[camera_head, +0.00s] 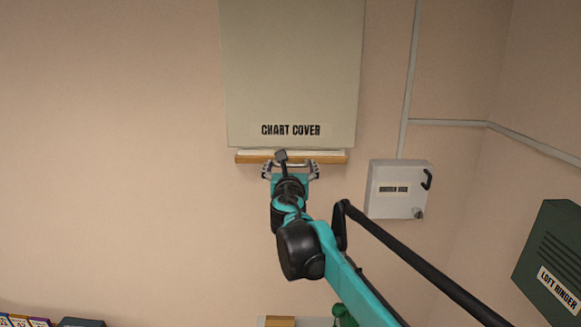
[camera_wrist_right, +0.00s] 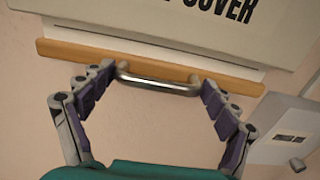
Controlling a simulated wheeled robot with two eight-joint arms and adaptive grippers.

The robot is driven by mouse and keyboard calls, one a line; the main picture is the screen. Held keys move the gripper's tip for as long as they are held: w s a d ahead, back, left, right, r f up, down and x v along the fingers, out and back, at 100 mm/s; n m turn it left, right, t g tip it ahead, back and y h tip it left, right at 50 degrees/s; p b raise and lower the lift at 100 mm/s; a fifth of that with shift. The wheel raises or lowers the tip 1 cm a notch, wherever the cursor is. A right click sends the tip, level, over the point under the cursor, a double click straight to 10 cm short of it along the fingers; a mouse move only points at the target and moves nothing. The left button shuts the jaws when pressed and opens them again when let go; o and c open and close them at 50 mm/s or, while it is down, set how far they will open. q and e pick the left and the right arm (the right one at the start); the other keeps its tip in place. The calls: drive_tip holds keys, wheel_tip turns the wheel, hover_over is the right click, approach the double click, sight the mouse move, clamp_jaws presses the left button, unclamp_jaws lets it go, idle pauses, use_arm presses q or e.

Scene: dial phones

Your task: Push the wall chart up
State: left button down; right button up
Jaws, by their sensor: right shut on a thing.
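The wall chart shows only as a thin white strip with a wooden bottom bar (camera_head: 242,159) under the pale chart cover (camera_head: 290,65). The rest of the chart is hidden behind the cover. A metal handle (camera_wrist_right: 160,84) is fixed to the bar, which also shows in the right wrist view (camera_wrist_right: 75,55). My right gripper (camera_head: 290,169) is at the bar from below, with its fingers at both ends of the handle, shut on it. The fingers are spread across the handle's width. My left gripper is not in view.
A light grey wall box (camera_head: 390,200) with a black handle is close to the right of the gripper. Grey conduit (camera_head: 409,80) runs on the wall. A dark green box labelled LOFT RINGER (camera_head: 550,260) is at right. The wall to the left is bare.

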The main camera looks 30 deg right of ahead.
drive_tip(key=o, duration=1.4)
drive_tip(key=shift+d, duration=0.1)
drive_tip(key=shift+s, duration=0.1)
drive_tip(key=shift+v, duration=5.95)
drive_tip(key=shift+f, duration=0.1)
drive_tip(key=shift+f, duration=0.1)
